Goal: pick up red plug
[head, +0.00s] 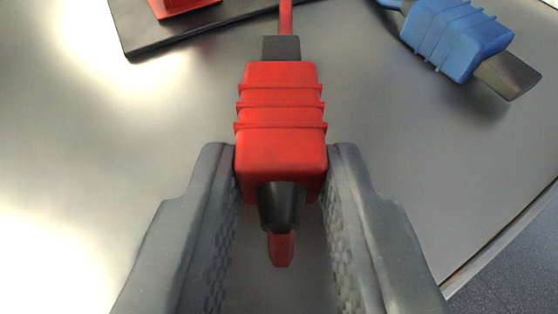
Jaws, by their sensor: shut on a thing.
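The red plug (281,130) is in the middle of the head view, with ribs across its body. A black collar and red tip point toward the bottom of the picture, and a red cable (286,16) leaves its far end at the top. My gripper (281,165) is shut on the lower part of the red body, with one grey finger on each side. The inner faces of the fingers are textured. I cannot tell whether the plug touches the surface beneath it.
A blue plug (455,38) with a dark end lies at the upper right. A dark plate (155,41) with a red part (183,6) on it is at the upper left. The grey metal table (430,150) is bare around the gripper, and its edge runs along the lower right.

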